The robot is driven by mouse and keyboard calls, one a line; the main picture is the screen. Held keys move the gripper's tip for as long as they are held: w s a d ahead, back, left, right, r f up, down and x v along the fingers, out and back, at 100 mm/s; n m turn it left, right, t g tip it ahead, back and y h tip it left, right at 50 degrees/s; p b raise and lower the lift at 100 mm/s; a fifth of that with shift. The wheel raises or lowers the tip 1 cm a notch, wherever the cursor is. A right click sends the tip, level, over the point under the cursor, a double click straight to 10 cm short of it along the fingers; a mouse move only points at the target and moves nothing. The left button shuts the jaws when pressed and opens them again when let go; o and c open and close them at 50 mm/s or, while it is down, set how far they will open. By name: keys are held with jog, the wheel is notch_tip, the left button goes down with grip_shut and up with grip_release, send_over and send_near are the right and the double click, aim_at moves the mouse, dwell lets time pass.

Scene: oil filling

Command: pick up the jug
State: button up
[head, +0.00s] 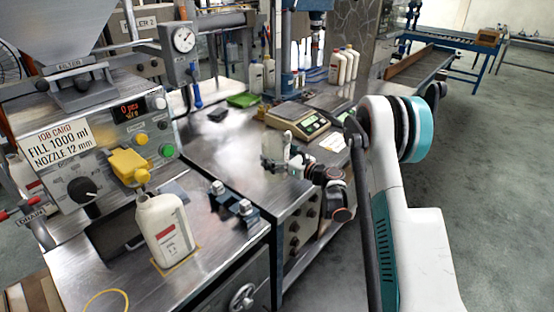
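A white jug (165,232) with a red and white label stands upright on a yellow-outlined spot on the steel bench at the lower left. Its neck is just below a yellow nozzle block (129,166). Other similar jugs stand farther back. My gripper (270,153) is above the steel table, to the right of and farther back than the jug, clearly apart from it. It appears small and partly merges with the bright tabletop, so I cannot tell how far its fingers are apart. Nothing is visibly held in it.
The filler panel (112,118) with knobs and a job card is behind the jug. A black and metal clamp fixture (232,202) sits between jug and gripper. A scale (297,120), a green tray (243,100) and several white jugs (343,67) are farther back.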

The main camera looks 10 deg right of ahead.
jog(key=c, duration=0.4)
notch_tip(320, 180, up, 20)
jog(key=p, duration=0.6)
jog(key=shift+p, duration=0.4)
